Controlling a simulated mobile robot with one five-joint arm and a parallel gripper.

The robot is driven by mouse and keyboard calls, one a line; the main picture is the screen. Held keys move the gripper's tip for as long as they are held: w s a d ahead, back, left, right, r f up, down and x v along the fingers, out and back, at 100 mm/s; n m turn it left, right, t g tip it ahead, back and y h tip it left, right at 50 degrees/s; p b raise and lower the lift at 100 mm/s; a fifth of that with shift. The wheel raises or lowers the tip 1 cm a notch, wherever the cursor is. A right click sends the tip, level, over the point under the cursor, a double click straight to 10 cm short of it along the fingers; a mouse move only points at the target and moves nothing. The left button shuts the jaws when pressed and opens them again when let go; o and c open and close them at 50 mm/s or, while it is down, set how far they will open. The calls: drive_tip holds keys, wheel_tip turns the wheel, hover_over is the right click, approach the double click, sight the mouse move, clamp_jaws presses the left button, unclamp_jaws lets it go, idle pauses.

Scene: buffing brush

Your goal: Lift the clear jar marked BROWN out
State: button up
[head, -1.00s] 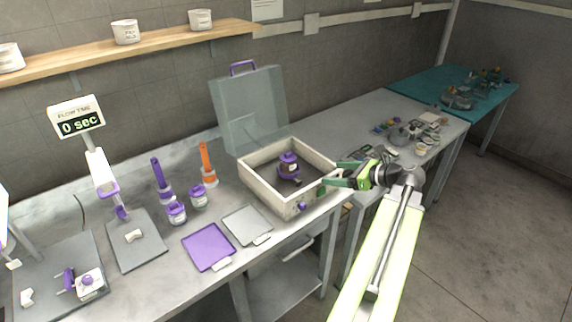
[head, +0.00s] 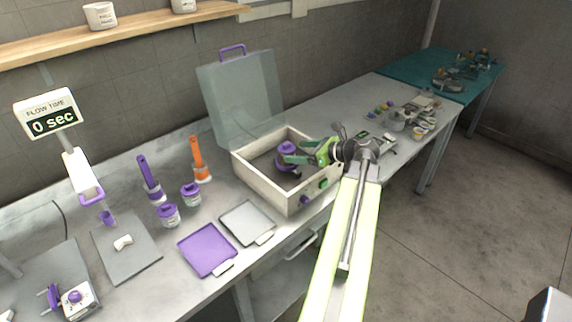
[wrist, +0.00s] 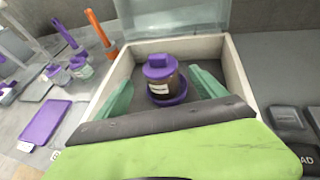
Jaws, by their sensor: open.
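The jar (wrist: 161,84) has a purple lid, a dark brown body and a small white label too small to read. It stands upright on a purple round base inside the open box (head: 262,179). In the head view the jar (head: 286,150) is partly behind my gripper. My gripper (head: 284,154) is open over the box. In the wrist view its green fingers (wrist: 162,95) lie to the left and right of the jar, with the jar a little ahead between them. I cannot tell whether either finger touches it.
The box's clear lid (head: 240,98) stands raised at the back. Pale box walls surround the jar. Purple-lidded jars (head: 168,215), a purple tray (head: 207,250) and a grey tray (head: 247,222) lie to the left. Tools and small parts (head: 405,118) lie to the right.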

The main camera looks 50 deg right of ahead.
sight(280, 146)
drive_tip(key=b+x, duration=0.2)
drive_tip(key=x, duration=0.7)
drive_tip(key=shift+d+r, duration=0.1)
clamp_jaws()
drive_tip(key=shift+r+p, duration=0.3)
drive_tip(key=shift+r, duration=0.25)
wheel_tip(280, 146, up, 4)
drive_tip(key=p, duration=0.4)
drive_tip(key=s+d+r+p, duration=0.2)
drive_tip(key=d+r+p, duration=0.4)
drive_tip(key=d, duration=0.5)
drive_tip(key=shift+s+d, duration=0.2)
drive_tip(key=shift+s, duration=0.1)
